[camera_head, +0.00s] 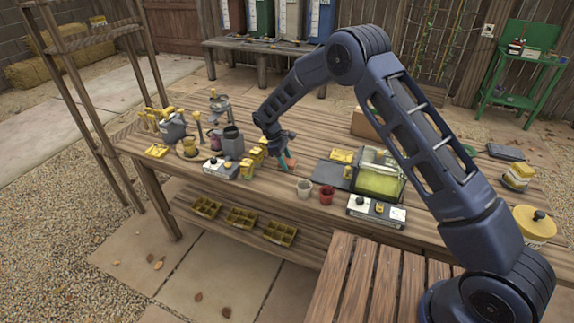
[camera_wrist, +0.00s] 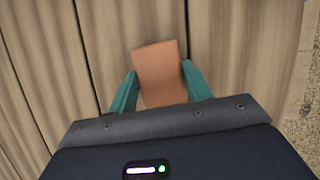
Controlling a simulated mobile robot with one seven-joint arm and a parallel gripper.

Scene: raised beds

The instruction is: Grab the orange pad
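The orange pad (camera_wrist: 160,72) is a flat, brownish-orange block in the wrist view, lying between the two teal fingers of my gripper (camera_wrist: 159,80). Its side edges meet both fingers, and its far end sticks out past the fingertips. My gripper looks shut on it. In the head view the pad (camera_head: 291,162) is a small orange patch beside the teal fingers, low over the wooden table's middle. The gripper (camera_head: 283,154) points down there. I cannot tell whether the pad touches the tabletop.
The wooden table (camera_head: 450,238) is crowded. A grey box with a knob (camera_head: 221,168) and yellow blocks stand left of the gripper. Bare planks lie around the pad.

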